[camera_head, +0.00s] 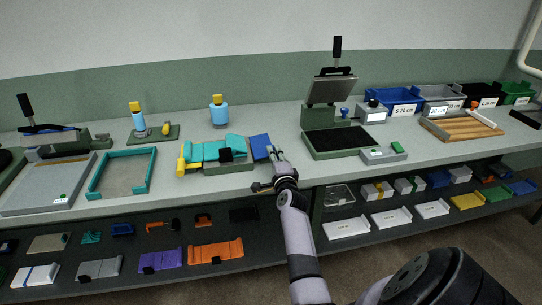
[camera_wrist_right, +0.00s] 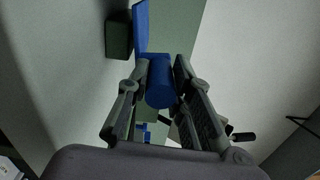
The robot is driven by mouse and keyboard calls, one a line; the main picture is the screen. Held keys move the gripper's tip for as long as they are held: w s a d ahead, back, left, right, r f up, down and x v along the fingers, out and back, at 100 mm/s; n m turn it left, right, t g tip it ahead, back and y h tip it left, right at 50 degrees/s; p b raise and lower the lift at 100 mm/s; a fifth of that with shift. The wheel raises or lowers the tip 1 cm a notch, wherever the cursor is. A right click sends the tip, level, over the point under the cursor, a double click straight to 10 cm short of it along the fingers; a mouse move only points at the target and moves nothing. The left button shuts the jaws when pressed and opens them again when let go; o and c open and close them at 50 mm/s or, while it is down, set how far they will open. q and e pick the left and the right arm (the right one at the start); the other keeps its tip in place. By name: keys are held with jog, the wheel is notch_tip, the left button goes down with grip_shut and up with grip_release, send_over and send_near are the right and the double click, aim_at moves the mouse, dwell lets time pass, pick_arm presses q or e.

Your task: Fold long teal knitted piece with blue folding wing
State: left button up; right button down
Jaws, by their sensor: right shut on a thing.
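The teal knitted piece (camera_head: 207,151) lies across the folding board (camera_head: 230,170) in the middle of the bench, with a black block (camera_head: 226,155) at its front middle. The blue folding wing (camera_head: 260,146) stands out at the right end of the board and looks tilted up. My right gripper (camera_head: 274,154) is at the wing's right side. In the right wrist view its fingers are shut on the wing's blue round handle (camera_wrist_right: 160,88), with the blue wing plate (camera_wrist_right: 141,28) beyond. The teal piece is not clear in the wrist view. My left gripper is out of view.
A yellow-handled part (camera_head: 181,164) is at the board's left end. A teal frame (camera_head: 123,173) lies further left. A press with a black pad (camera_head: 337,141) stands to the right of my right gripper. A shelf below holds trays and knitted pieces.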

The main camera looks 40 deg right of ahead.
jog(key=shift+s+d+f+m, duration=0.1)
jog(key=shift+d+f+m, duration=0.1)
jog(key=shift+f+m, duration=0.35)
jog(key=shift+r+m, duration=0.1)
jog(key=shift+m, duration=0.15)
jog(key=c, duration=1.4)
grip_release()
jog(key=shift+s, duration=0.1)
jog(key=shift+s+a, duration=0.2)
jog(key=v, duration=1.1)
jog(key=shift+s, duration=0.2)
